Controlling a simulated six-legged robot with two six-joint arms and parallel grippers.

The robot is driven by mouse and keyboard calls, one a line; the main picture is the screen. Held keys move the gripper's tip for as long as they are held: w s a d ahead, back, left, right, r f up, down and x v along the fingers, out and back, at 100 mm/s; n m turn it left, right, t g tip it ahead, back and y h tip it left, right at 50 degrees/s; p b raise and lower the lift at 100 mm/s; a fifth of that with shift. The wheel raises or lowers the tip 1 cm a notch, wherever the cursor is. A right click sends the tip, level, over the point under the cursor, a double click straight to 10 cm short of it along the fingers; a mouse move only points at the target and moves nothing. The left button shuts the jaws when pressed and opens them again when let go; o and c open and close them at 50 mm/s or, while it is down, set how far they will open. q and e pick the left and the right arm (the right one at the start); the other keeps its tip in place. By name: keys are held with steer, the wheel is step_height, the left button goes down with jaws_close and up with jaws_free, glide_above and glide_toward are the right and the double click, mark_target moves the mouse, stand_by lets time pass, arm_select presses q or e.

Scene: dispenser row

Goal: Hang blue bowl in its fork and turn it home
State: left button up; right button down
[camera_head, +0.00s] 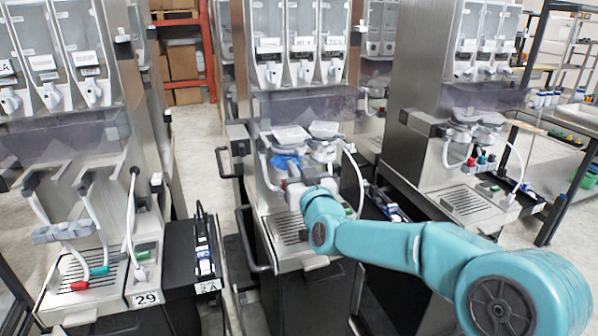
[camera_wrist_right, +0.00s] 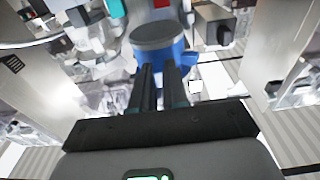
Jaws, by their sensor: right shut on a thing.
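The blue bowl (camera_head: 285,162) is at the middle dispenser, under its head with grey lids, partly hidden by my right gripper. In the right wrist view the blue bowl (camera_wrist_right: 180,52) has a grey round top and sits at the tips of two dark fingers. My right gripper (camera_wrist_right: 163,72) is shut on it. In the head view my right gripper (camera_head: 292,187) is in front of the middle dispenser, above its drip tray. The fork cannot be made out, so I cannot tell whether the bowl touches it. My left gripper is not in view.
The middle dispenser's slatted drip tray (camera_head: 289,228) is below my right gripper. White hoses hang beside the gripper. A left dispenser (camera_head: 140,250) and a right dispenser (camera_head: 420,150) stand on either side. A dark side shelf (camera_head: 193,250) holds small items.

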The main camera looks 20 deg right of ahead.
steer(key=shift+w, duration=0.1)
steer(key=shift+w, duration=1.5)
steer(key=shift+a, duration=0.1)
steer(key=shift+w+p, duration=0.5)
steer(key=shift+w, duration=1)
steer(key=shift+w+f, duration=0.1)
steer(key=shift+b, duration=0.6)
